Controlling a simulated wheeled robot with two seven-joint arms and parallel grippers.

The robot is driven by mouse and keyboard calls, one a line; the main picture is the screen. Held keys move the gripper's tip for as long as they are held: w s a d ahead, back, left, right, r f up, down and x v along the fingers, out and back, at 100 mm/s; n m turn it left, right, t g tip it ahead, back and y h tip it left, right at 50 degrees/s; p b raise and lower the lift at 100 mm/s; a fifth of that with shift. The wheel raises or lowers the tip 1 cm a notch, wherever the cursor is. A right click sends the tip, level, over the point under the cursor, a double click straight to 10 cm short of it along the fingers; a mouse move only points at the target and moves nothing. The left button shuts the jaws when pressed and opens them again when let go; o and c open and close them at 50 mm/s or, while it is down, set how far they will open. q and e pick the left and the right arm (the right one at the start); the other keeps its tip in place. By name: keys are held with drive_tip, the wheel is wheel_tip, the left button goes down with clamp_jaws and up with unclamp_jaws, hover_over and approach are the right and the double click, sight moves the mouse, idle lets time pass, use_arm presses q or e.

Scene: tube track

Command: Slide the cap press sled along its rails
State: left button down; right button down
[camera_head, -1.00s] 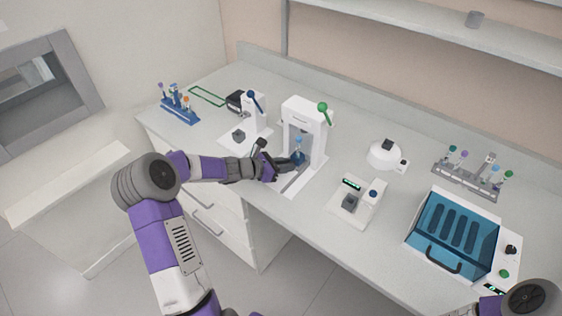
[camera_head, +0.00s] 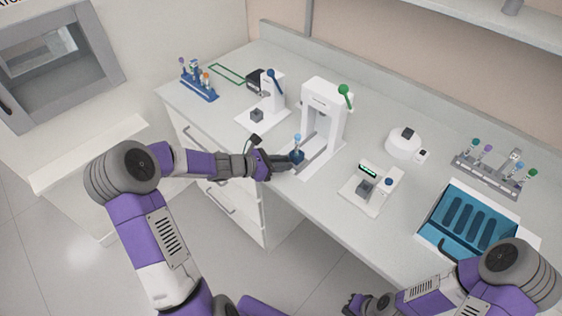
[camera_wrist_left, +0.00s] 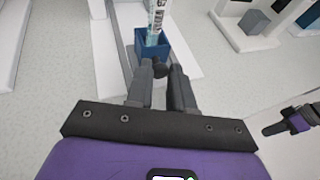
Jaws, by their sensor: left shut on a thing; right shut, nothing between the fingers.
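The white cap press (camera_head: 325,105) with a green-knobbed lever stands on the bench. Its sled (camera_head: 297,156) is a small dark blue block at the front end of the rails (camera_head: 322,150), out from under the press head. An upright tube with a light blue cap (camera_head: 298,139) stands in it. In the left wrist view the sled (camera_wrist_left: 150,46) is just beyond my left fingertips. My left gripper (camera_head: 290,165) is shut on the sled's small dark knob (camera_wrist_left: 159,71). My right gripper (camera_head: 352,303) is shut and empty, low in front of the bench.
A white device with a blue-knobbed lever (camera_head: 270,95) stands left of the press. A small device with a green display (camera_head: 371,188) and a round white device (camera_head: 404,143) stand right.

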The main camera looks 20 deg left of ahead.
use_arm(q)
drive_tip(key=c, duration=1.3)
unclamp_jaws()
drive_tip(key=shift+s+f, duration=0.15)
drive_tip(key=shift+s, duration=0.05)
drive_tip(key=shift+c, duration=0.2)
drive_tip(key=shift+o, duration=0.3)
drive_tip(key=shift+s+a, duration=0.1)
drive_tip(key=p+v, duration=0.1)
drive_tip(key=v, duration=0.5)
drive_tip(key=shift+s+a+r, duration=0.1)
drive_tip(key=shift+r, duration=0.2)
drive_tip(key=shift+s+a+r+p, duration=0.15)
drive_tip(key=shift+s+a+p, duration=0.2)
drive_tip(key=shift+s, duration=0.15)
